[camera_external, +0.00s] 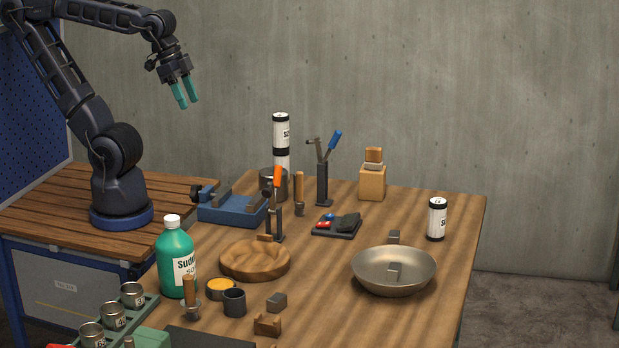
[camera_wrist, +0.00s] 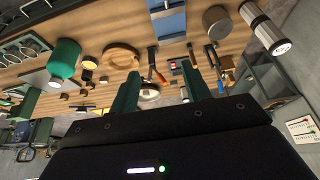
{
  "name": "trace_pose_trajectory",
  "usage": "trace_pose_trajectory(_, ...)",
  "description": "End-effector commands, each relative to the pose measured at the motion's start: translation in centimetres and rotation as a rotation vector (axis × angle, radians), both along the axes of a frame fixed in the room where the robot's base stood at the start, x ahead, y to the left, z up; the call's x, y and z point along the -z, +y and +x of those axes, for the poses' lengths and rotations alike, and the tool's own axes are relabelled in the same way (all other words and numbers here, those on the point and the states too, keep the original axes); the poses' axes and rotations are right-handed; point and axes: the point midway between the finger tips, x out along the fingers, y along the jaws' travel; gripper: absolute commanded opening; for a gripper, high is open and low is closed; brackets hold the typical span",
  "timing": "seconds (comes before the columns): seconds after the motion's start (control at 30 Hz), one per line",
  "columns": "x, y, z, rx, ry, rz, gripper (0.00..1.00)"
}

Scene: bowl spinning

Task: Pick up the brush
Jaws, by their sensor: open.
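My gripper (camera_external: 189,103) is open and empty, raised high at the upper left of the external view, with its green fingers pointing down. In the wrist view my gripper (camera_wrist: 161,80) has its two green fingers apart with nothing held between them. I cannot tell for certain which item is the brush. One wooden-handled tool (camera_external: 190,290) with a metal lower part stands beside the green bottle. Another wooden-handled tool (camera_external: 299,190) stands near the back, right of the metal pot. A wooden block (camera_external: 373,183) at the back holds a smaller wooden-topped piece (camera_external: 374,156).
The table (camera_external: 455,215) also bears a green bottle (camera_external: 177,265), a round wooden bowl (camera_external: 255,262), a steel pan (camera_external: 394,275), a blue vise (camera_external: 232,207), upright tool stands (camera_external: 323,185) and white cans (camera_external: 437,218). The front right of the tabletop is clear.

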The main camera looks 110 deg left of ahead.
Motion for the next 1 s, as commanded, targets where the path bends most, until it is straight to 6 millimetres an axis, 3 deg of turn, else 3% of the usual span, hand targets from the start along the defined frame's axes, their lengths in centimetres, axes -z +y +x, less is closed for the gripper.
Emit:
trace_pose_trajectory(0.17, -0.1, -2.7, 2.5, 0.077, -0.032, -0.057, 0.48)
trace_pose_trajectory(0.4, -0.5, -11.2, 9.0, 0.25, -0.138, -0.219, 0.48)
trace_pose_trajectory(0.6, -0.4, -18.7, 13.5, 0.332, -0.225, -0.327, 0.48)
trace_pose_trajectory(0.77, 0.3, -24.4, 16.3, 0.356, -0.284, -0.382, 0.48)
trace_pose_trajectory(1.0, 3.1, -32.5, 19.0, 0.347, -0.349, -0.399, 0.48)
